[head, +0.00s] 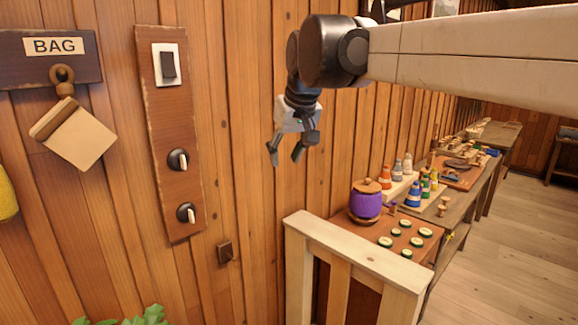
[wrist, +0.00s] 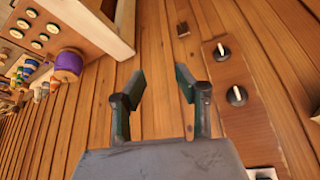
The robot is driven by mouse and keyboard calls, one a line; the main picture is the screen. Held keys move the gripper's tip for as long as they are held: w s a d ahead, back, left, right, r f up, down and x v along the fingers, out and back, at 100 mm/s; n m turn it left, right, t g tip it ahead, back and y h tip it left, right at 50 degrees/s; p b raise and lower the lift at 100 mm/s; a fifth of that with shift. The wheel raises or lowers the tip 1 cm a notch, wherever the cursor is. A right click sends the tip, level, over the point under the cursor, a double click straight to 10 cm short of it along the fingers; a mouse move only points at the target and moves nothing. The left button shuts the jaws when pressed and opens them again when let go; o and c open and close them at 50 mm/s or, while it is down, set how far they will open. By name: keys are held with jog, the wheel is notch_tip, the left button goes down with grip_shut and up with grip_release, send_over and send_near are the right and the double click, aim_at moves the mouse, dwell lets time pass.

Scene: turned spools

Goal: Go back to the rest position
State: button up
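My gripper (head: 286,158) hangs from the end of my arm in the upper middle of the head view, in front of the plank wall. Its two fingers are apart with nothing between them. In the wrist view my gripper (wrist: 160,88) is also open, with bare wall planks showing between the fingertips. It touches nothing that I can see.
A switch panel (head: 171,120) with a rocker switch and two knobs is on the wall to the left, beside a BAG sign (head: 55,46). Open floor (head: 510,240) lies right.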

jog(key=s+d+f+m+b, duration=0.1)
jog(key=s+d+f+b, duration=0.1)
jog(key=s+d+f, duration=0.5)
jog(key=s+d+f+m+t+h+b, duration=0.1)
jog(key=s+d+f, duration=0.5)
jog(key=s+f, duration=0.6)
jog(key=s+d+f+m+t+h+b, duration=0.1)
jog(key=s+d+f+m+b, duration=0.1)
jog(key=s+d+f+b, duration=0.2)
jog(key=s+d+f, duration=0.3)
jog(key=s+f, duration=0.3)
jog(key=shift+d+m, duration=0.35)
jog(key=shift+m, duration=0.05)
jog(key=shift+f, duration=0.1)
